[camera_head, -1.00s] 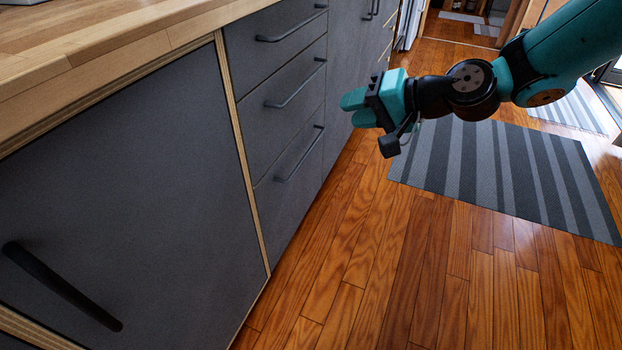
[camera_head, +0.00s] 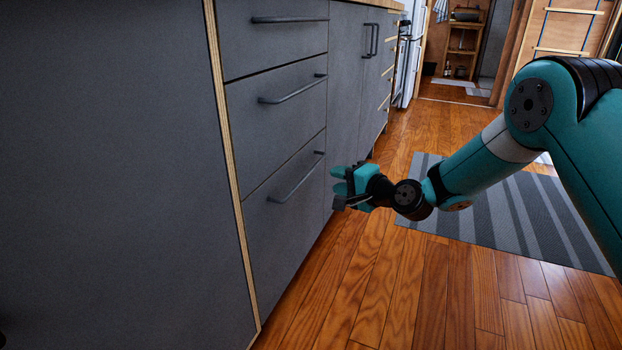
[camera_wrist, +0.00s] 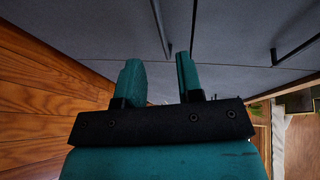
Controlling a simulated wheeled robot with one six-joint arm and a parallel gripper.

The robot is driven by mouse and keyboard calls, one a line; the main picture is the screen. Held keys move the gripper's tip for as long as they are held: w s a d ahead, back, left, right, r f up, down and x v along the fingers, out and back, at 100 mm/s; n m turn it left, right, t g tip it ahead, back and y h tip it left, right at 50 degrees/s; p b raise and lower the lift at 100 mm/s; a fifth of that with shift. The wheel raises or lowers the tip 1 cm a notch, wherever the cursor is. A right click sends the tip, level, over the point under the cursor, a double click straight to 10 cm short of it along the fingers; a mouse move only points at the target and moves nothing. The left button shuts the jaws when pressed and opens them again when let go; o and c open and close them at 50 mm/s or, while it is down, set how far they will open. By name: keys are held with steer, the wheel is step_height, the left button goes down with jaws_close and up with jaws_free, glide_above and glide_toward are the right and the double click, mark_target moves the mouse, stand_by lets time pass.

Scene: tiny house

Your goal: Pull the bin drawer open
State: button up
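A stack of three grey drawers stands in the cabinet, each with a dark bar handle. The bottom drawer (camera_head: 285,220) has its handle (camera_head: 297,180) near its top edge. All three drawers are shut. No label shows which front is the bin drawer. My gripper (camera_head: 341,180), with teal fingers, is to the right of the bottom handle at about its height, apart from it. In the wrist view my gripper (camera_wrist: 158,72) is open and empty, with a gap between the fingers. A dark bar handle (camera_wrist: 160,28) lies ahead of that gap.
The middle drawer (camera_head: 280,110) and top drawer (camera_head: 275,40) are above. A large plain grey panel (camera_head: 110,170) is on the left. A striped rug (camera_head: 510,220) lies on the right. The wooden floor (camera_head: 400,290) before the drawers is clear.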

mark_target(311, 170)
steer(key=b+x, duration=0.3)
steer(key=x, duration=0.7)
steer(key=shift+w+a+f+b, duration=0.15)
steer(key=shift+w+b, duration=0.05)
steer(key=shift+b, duration=0.2)
jaws_close()
